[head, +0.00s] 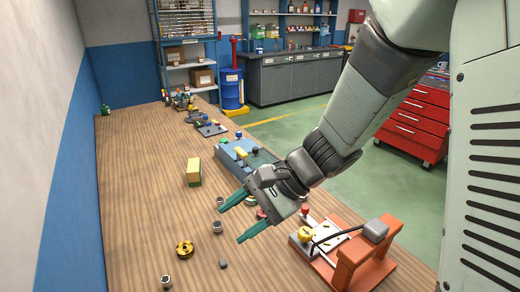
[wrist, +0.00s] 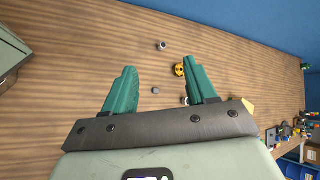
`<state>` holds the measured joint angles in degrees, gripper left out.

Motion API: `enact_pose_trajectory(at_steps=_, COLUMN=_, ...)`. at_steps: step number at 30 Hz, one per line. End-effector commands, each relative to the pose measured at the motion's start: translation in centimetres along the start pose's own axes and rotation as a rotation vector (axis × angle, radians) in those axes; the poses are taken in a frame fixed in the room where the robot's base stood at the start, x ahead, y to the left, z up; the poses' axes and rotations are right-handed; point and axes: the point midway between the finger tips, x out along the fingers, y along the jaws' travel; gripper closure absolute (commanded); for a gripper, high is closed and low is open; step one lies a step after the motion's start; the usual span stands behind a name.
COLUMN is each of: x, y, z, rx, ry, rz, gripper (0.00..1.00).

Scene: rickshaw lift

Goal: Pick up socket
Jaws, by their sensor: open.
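Small grey metal cylinders that look like sockets stand on the wooden bench. One socket (head: 217,228) is just left of my gripper's fingertips in the head view, a second (head: 167,282) is at the near edge, and a third (head: 220,201) is close by the upper finger. In the wrist view one socket (wrist: 162,46) shows beyond the fingertips, and another (wrist: 184,101) is partly hidden by the right finger. I cannot tell which one the task means. My gripper (head: 231,223), with green fingers, is open and empty above the bench; it also shows in the wrist view (wrist: 161,68).
A yellow ring-shaped part (head: 184,249) and a small grey block (head: 223,263) lie near the sockets. A yellow block (head: 194,172), a blue-grey fixture (head: 232,160) and an orange fixture (head: 365,258) stand around. The bench's near left is mostly clear, beside a wall.

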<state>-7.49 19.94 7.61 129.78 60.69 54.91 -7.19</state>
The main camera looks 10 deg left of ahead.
Motion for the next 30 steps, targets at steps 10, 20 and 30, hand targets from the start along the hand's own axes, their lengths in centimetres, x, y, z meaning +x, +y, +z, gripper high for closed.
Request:
enact_pose_trajectory(at_steps=10, x=14.2, y=0.9, z=-6.6, rx=0.548, ry=-0.22, rz=-0.228, gripper=0.43)
enact_pose_trajectory(at_steps=20, x=22.7, y=5.0, z=-10.3, rx=0.903, ry=-0.238, rz=-0.331, gripper=0.43)
enact_pose_trajectory(at_steps=30, x=27.1, y=3.8, z=-10.3, rx=0.928, ry=-0.235, rz=-0.338, gripper=0.43)
